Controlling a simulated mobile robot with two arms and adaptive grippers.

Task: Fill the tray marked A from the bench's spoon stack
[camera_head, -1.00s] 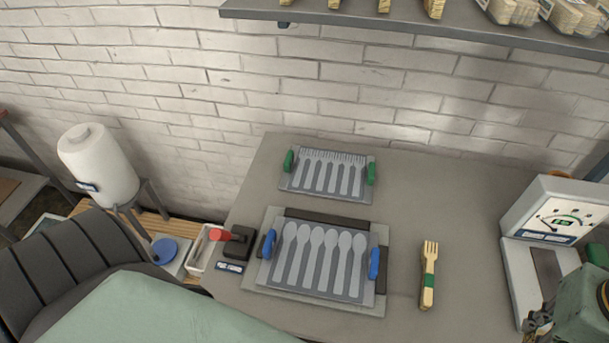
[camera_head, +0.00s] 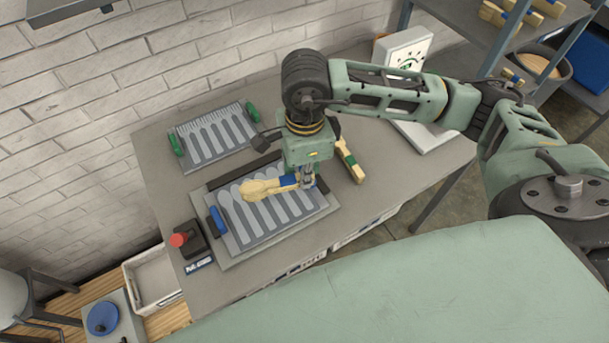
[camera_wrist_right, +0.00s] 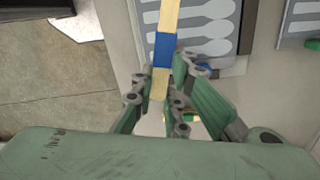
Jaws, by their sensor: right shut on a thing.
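My right gripper (camera_head: 308,182) is shut on a wooden spoon stack (camera_head: 262,187) with a blue band. The stack lies roughly level over the spoon tray (camera_head: 237,236), its heads pointing left in the head view. This grey tray has spoon-shaped slots and blue handles; the visible slots look empty, and the stack and gripper hide some of it. In the right wrist view the stack (camera_wrist_right: 167,18) passes between the fingers (camera_wrist_right: 160,84), which grip near its blue band. I cannot read a letter A on any tray. My left gripper is out of view.
A fork-slotted tray (camera_head: 213,138) with green handles lies behind. A green-banded fork stack (camera_head: 350,162) lies right of the spoon tray. A dial scale (camera_head: 404,52) stands at the back right. A red button (camera_head: 178,240) sits at the bench's left. A shelf (camera_head: 470,42) holds more stacks.

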